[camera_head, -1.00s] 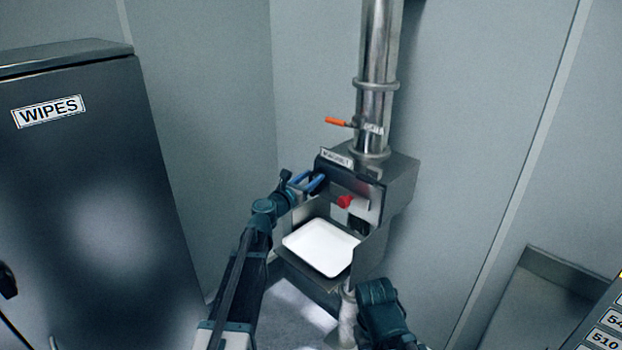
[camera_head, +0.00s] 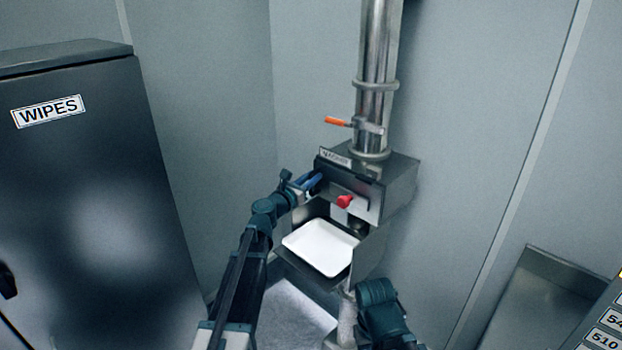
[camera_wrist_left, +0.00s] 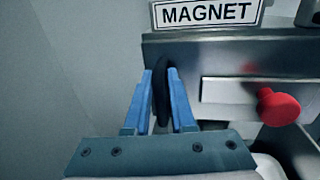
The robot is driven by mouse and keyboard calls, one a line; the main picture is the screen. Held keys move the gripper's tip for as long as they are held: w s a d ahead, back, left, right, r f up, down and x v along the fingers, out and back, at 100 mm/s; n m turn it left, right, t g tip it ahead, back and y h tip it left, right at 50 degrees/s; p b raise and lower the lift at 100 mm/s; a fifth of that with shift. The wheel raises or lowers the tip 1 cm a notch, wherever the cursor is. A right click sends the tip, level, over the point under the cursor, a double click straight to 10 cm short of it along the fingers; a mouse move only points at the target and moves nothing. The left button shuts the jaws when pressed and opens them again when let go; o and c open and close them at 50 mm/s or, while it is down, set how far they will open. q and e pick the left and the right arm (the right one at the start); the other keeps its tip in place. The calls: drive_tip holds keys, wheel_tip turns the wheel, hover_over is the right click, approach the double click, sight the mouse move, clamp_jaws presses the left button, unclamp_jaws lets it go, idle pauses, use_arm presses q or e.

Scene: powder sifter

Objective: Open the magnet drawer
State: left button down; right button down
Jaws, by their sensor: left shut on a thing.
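The magnet drawer (camera_head: 333,187) is the dark metal front of the steel box under the vertical pipe, below the MAGNET label (camera_wrist_left: 207,12). A red knob (camera_head: 344,201) sticks out of a light plate on its front; it also shows in the left wrist view (camera_wrist_left: 279,107). My left gripper (camera_head: 313,182) is at the left end of the front. In the left wrist view its blue fingers (camera_wrist_left: 161,100) are shut on a black handle (camera_wrist_left: 161,75). My right arm shows at the bottom, but its gripper fingers cannot be made out.
A white tray (camera_head: 321,246) sits on a shelf below the drawer. An orange lever (camera_head: 336,122) sticks out from the pipe above. A dark WIPES cabinet (camera_head: 80,200) stands at the left. A metal ledge (camera_head: 530,300) is at the lower right.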

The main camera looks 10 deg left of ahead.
use_arm(q)
drive_tip(key=shift+a, duration=0.3)
idle(0.5)
